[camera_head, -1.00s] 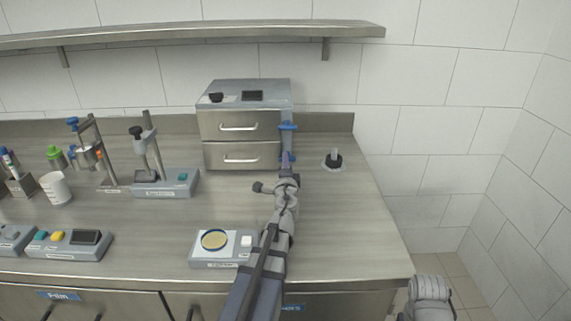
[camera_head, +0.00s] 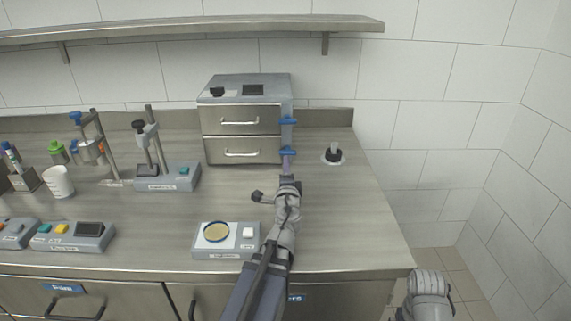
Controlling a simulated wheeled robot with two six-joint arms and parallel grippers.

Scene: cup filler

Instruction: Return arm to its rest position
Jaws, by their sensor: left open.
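My left arm reaches up the picture from the bottom middle. Its gripper (camera_head: 288,172) is over the worktop, just in front of the right side of the drawer unit. Its fingers are small and partly hidden behind the wrist, and I see nothing clearly held. Two blue pieces (camera_head: 288,121) show beyond it along the unit's right edge. A grey part of my other arm shows at the bottom right, but the right gripper is not in view.
The two-drawer unit (camera_head: 240,122) stands at the back. A scale-like device (camera_head: 248,246) with a round yellowish dish (camera_head: 216,231) is left of my arm. A dark round fitting (camera_head: 333,154) is to the right. Stands (camera_head: 168,178) and a white cup (camera_head: 59,182) are left.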

